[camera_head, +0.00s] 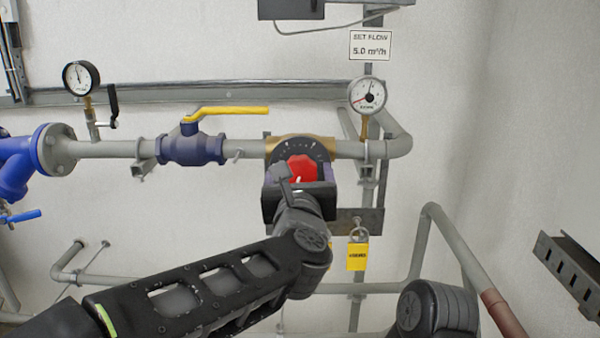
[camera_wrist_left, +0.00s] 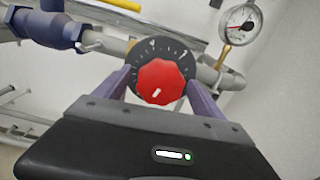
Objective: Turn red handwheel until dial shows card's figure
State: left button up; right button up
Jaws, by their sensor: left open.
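The red handwheel (camera_head: 302,168) sits in front of a black scale disc on the brass valve body; it also shows in the left wrist view (camera_wrist_left: 160,82), with a white mark low on its face. My left gripper (camera_head: 300,188) is open, its two fingers (camera_wrist_left: 163,90) on either side of the handwheel; whether they touch it I cannot tell. The card (camera_head: 370,46) reads SET FLOW 5.0 m³/h. The round flow dial (camera_head: 367,95) stands right of the valve, with a red needle end at left; its figures are too small to read. It also shows in the wrist view (camera_wrist_left: 240,22). My right gripper is not in view.
A blue valve with a yellow lever (camera_head: 228,111) is on the pipe left of the handwheel. Another gauge (camera_head: 80,78) is farther left. Grey railing pipes (camera_head: 420,250) and a slotted bracket (camera_head: 570,268) are at right.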

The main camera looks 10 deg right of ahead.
pick_arm(q)
jog(key=shift+c, duration=0.5)
jog(key=c, duration=1.3)
jog(key=shift+o, duration=0.2)
jog(key=shift+f+m+b, duration=0.15)
jog(key=shift+m+b, duration=0.4)
jog(key=shift+m, duration=0.65)
jog(key=m+b, duration=0.1)
jog(key=m, duration=0.1)
jog(key=shift+m, duration=0.3)
jog(key=o, duration=1.4)
jog(key=shift+c, duration=0.2)
